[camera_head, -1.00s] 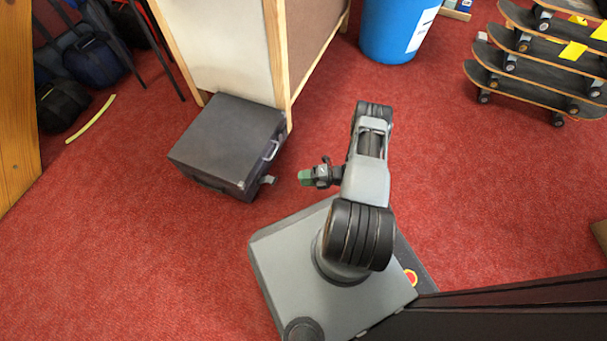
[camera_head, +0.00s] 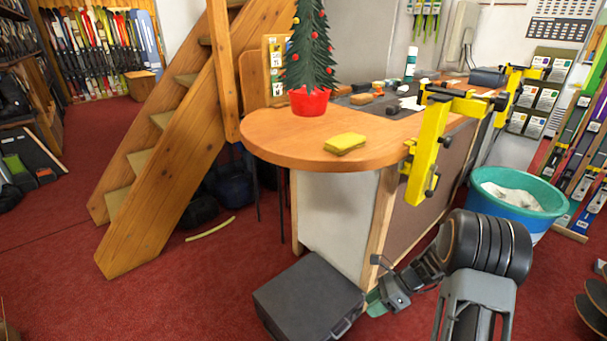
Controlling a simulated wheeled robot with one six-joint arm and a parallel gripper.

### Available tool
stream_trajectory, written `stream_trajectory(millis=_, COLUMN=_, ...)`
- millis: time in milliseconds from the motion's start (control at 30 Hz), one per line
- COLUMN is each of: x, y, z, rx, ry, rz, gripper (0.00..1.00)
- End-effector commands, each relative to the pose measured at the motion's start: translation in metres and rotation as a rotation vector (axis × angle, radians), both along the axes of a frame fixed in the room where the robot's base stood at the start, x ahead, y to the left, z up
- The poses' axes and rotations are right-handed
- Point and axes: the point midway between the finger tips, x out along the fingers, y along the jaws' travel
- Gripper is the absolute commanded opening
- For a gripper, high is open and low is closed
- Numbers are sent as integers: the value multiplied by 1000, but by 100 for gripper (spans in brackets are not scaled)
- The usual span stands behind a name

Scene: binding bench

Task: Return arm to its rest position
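My arm shows at the lower right, folded low in front of the bench. My gripper (camera_head: 378,296) hangs near the foot of the bench's corner post, pointing left, with a small green part at its tip. It appears just right of the dark case on the floor; I cannot tell how close they are in depth. The view is too small to tell whether the fingers are open or shut, or whether the green part is a pad or something held.
A dark case (camera_head: 308,298) lies on the red carpet. The bench's wooden top (camera_head: 278,138) carries a yellow sponge (camera_head: 345,143) and a small tree in a red pot (camera_head: 309,101). A yellow clamp (camera_head: 427,150) stands at its edge. A blue bin (camera_head: 522,206) is right; stairs (camera_head: 160,150) are left.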

Motion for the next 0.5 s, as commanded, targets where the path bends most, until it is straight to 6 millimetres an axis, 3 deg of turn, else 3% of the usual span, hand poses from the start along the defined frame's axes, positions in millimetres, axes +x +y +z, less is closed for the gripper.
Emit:
stream_trajectory(millis=33, x=-4, y=7, z=62, rx=-54, ry=-99, rz=113, gripper=38)
stream_trajectory(millis=100, x=-14, y=13, z=113, rx=-123, ry=-224, rz=273, gripper=38)
stream_trajectory(millis=300, x=-48, y=28, z=246, rx=-315, ry=-565, rz=747, gripper=38)
stream_trajectory(millis=500, x=-84, y=34, z=350, rx=-493, ry=-836, rz=1187, gripper=38)
